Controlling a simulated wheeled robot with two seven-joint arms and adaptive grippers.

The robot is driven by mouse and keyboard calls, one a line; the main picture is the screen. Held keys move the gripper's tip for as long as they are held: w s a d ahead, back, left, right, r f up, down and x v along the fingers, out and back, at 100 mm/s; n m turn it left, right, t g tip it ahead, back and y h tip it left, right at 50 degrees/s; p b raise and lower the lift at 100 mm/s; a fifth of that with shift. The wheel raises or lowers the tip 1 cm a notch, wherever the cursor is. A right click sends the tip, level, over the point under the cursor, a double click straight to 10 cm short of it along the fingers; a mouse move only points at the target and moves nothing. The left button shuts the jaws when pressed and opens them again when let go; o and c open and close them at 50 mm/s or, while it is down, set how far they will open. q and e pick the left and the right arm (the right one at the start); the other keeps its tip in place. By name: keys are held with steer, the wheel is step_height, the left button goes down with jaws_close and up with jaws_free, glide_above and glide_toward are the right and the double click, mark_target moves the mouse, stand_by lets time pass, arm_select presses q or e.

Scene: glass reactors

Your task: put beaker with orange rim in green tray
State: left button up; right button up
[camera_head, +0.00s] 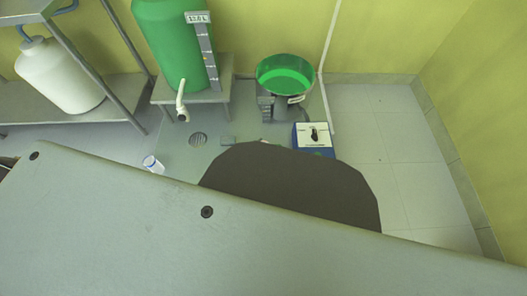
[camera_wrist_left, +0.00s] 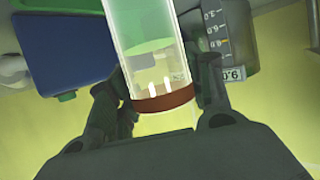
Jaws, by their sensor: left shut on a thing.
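In the left wrist view, my left gripper (camera_wrist_left: 160,95) is shut on a clear cylindrical beaker (camera_wrist_left: 150,55) with a brownish-orange rim band (camera_wrist_left: 165,101). The fingers are on either side of it, and green shows through its wall. In the head view, a round green pan (camera_head: 286,78) stands by the back wall; it is the only green tray-like thing in view. My left gripper and the held beaker are hidden in the head view. My right gripper is not in view.
A large grey panel (camera_head: 120,220) and a dark rounded shape (camera_head: 290,190) block the lower head view. A green tank (camera_head: 172,45), a blue-and-white device (camera_head: 313,136) and a small blue-rimmed beaker (camera_head: 153,164) stand beyond. A white jug (camera_head: 58,75) is on the left shelf. Floor at right is clear.

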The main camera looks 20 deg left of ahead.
arm_select(q)
steer(key=shift+f+b, duration=1.25)
steer(key=shift+f, duration=0.55)
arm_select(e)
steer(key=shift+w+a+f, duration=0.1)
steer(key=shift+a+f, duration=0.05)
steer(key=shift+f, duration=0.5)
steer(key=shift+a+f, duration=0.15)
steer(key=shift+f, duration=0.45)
arm_select(q)
steer(key=shift+f, duration=0.15)
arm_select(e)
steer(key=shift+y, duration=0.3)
arm_select(q)
steer(key=o, duration=1.4)
steer(key=shift+c, duration=0.2)
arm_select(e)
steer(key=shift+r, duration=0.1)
arm_select(q)
steer(key=p+v, duration=0.6)
steer(key=v, duration=0.6)
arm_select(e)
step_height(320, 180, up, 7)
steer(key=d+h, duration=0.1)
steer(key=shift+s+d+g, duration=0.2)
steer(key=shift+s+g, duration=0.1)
